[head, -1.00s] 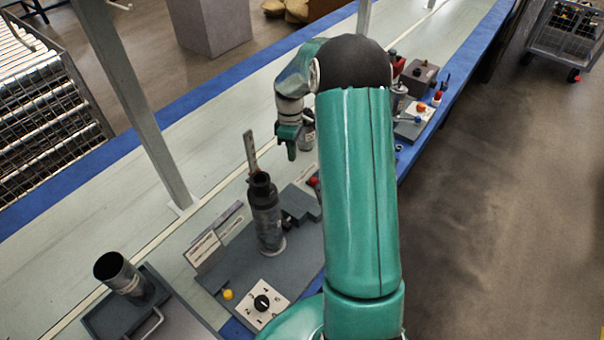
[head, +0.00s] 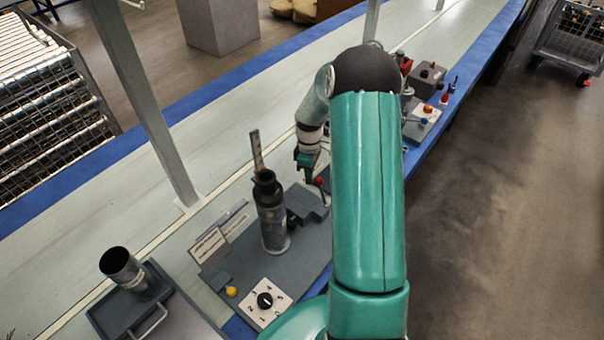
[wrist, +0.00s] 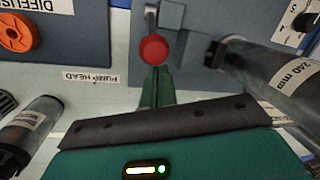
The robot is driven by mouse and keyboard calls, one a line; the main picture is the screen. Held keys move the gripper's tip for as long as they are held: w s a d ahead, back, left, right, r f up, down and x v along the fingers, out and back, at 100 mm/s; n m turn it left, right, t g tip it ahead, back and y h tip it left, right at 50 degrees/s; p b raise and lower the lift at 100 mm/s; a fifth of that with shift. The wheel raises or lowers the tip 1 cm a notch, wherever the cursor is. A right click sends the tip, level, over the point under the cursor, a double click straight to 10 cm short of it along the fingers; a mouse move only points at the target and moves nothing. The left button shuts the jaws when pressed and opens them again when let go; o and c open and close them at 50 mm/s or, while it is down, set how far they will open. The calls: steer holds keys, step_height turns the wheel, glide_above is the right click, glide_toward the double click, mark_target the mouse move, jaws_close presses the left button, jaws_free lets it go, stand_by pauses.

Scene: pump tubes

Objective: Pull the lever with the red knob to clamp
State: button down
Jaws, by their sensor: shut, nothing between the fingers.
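The red knob (head: 319,181) is a small ball on a short lever at the right of the grey fixture plate (head: 225,271). In the wrist view the red knob (wrist: 153,50) is in full view, with its grey lever rod (wrist: 150,20) running up from it. My gripper (head: 309,177) is close by the knob, on its left in the head view. In the wrist view my gripper (wrist: 157,72) is shut and empty, its green fingertips just below the knob. I cannot tell whether they touch it. A dark tube (head: 271,215) stands upright on the plate.
In the wrist view a tube marked 240 mm (wrist: 268,68) is to the right, near the lever. An orange wheel (wrist: 18,32) is at upper left. A numbered dial (head: 265,301) and an open cup (head: 121,267) are at the near end. The bench behind the fixture is clear.

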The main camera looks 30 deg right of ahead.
steer(key=shift+s+d+r, duration=0.2)
stand_by(0.4)
